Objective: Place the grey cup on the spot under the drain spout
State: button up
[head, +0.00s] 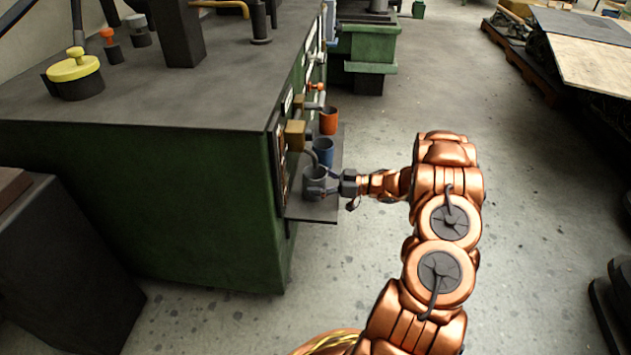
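The grey cup (316,178) stands upright at the near end of a dark shelf (308,213) on the side of the green machine. My gripper (323,182) reaches in from the right at the cup. One finger lies across the cup's near side and the other is by its far right side. The view is too small to tell whether the fingers press on the cup. A grey curved drain spout (312,154) comes off the machine just above and behind the cup. The spot under it is hidden.
A blue cup (323,152) and an orange cup (328,121) stand farther along the shelf, close behind the grey cup. A brass-coloured block (295,134) juts from the green machine (180,200) on the left.

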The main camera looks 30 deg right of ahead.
jog(key=shift+o, duration=1)
jog(key=shift+r, duration=0.1)
jog(key=shift+s+d+r, duration=0.15)
jog(key=shift+d, duration=0.05)
jog(key=p+v, duration=0.3)
jog(key=v, duration=0.8)
jog(key=shift+s+d, duration=0.2)
